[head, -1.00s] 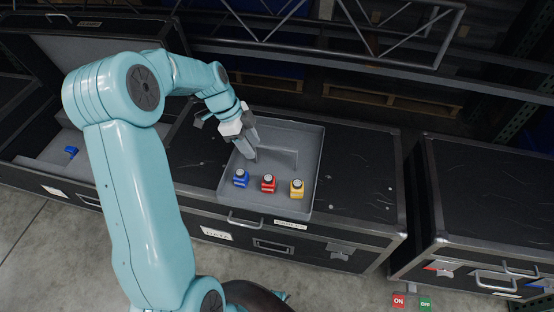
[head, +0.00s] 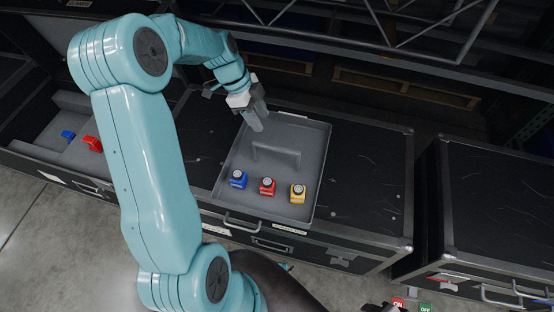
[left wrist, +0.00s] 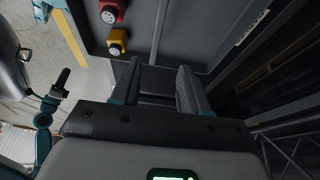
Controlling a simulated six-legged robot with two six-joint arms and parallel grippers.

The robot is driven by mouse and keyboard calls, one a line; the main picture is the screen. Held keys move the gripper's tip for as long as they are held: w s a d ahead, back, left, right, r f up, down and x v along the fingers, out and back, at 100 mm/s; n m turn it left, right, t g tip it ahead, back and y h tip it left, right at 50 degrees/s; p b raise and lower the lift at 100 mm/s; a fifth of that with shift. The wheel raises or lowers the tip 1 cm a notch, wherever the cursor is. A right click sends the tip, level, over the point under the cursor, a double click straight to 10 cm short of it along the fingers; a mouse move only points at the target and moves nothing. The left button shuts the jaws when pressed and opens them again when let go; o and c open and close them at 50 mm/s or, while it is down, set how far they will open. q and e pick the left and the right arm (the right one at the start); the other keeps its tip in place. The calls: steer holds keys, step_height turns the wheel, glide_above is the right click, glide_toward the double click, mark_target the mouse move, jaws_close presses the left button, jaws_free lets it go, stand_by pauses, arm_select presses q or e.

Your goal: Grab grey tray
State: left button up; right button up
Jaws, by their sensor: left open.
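The grey tray (head: 318,178) lies flat on a black case, with a raised grey bar handle (head: 276,157) across its middle. Blue (head: 238,179), red (head: 267,187) and yellow (head: 298,193) blocks with round tops stand along its near side. My left gripper (head: 258,124) is open over the tray's far left part, behind the handle and apart from it in the head view. In the left wrist view its two fingers (left wrist: 162,86) show, with the tray floor (left wrist: 185,32) beyond. A dark tip at the head view's bottom edge may be my right gripper (head: 372,308); its jaws are unclear.
An open case at left (head: 40,148) holds a blue block (head: 68,136) and a red block (head: 92,144). Another black case (head: 490,200) stands at right across a narrow gap. A metal truss (head: 400,30) runs behind. ON and OFF buttons (head: 411,305) show at the bottom.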

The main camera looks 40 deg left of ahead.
mark_target(275, 147)
arm_select(q)
steer(key=x, duration=1)
steer(key=shift+s+d+f, duration=0.15)
steer(key=shift+s+d, duration=0.05)
steer(key=x, duration=0.5)
steer(key=shift+a+f, duration=0.1)
steer(key=shift+s, duration=0.1)
steer(key=shift+f+b, duration=0.2)
steer(key=shift+b, duration=0.2)
jaws_close()
stand_by(1.5)
